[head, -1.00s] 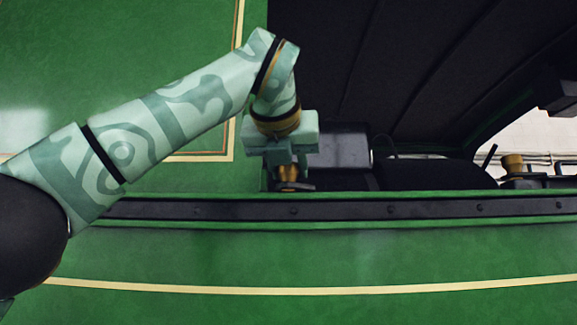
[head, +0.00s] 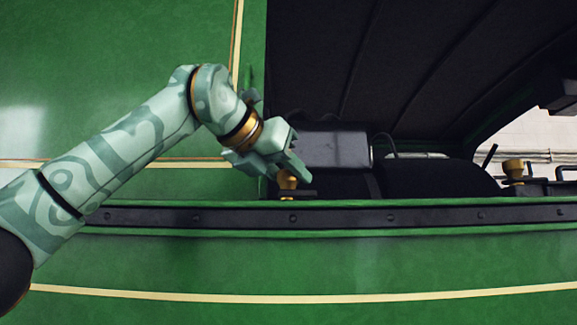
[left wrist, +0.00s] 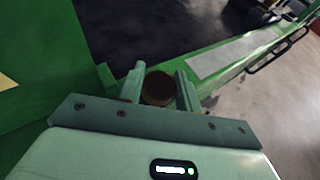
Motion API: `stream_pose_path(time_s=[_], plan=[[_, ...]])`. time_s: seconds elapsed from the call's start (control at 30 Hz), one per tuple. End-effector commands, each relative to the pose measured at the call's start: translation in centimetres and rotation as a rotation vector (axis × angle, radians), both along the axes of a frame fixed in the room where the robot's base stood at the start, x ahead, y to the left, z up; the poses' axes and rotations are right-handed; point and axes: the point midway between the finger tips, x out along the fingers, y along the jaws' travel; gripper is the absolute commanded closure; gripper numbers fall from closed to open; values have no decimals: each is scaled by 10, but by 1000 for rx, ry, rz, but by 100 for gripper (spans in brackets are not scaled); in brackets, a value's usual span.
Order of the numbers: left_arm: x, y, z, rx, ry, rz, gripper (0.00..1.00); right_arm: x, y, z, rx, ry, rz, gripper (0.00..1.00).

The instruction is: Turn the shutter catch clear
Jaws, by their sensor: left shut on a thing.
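The shutter catch is a brass knob (head: 287,181) with a short dark bar (head: 304,193), on the dark ledge at the lower left corner of the cab opening. The bar points right along the ledge. My left gripper (head: 291,172) comes in tilted from the upper left and is shut on the knob. In the left wrist view the knob's round brown top (left wrist: 158,88) sits between the two fingers of my left gripper (left wrist: 160,90). The catch's base is partly hidden there. My right gripper is in neither view.
A green ledge with a dark riveted strip (head: 390,214) runs across below the opening. A second brass knob (head: 514,168) stands on the right. A dark box (head: 335,147) is just behind the catch. The green panel (head: 110,80) fills the left.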

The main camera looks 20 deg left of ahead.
Motion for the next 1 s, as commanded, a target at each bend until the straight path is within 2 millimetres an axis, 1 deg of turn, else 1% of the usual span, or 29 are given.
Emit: stream_pose_path(time_s=[0.03, 0.23, 0.77, 0.8, 0.83, 1.0], plan=[[0, 0, 1, -2, 3, -25, 89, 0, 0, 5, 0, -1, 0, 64], [0, 0, 1, -1, 4, -98, 89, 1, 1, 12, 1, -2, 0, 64], [0, 0, -1, 1, 3, -130, 89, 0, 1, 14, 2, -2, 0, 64], [0, 0, -1, 1, 3, -130, 64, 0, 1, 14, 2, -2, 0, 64], [0, 0, -1, 1, 3, -130, 58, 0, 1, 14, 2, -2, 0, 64], [0, 0, -1, 1, 2, -129, 58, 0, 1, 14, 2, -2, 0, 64]])
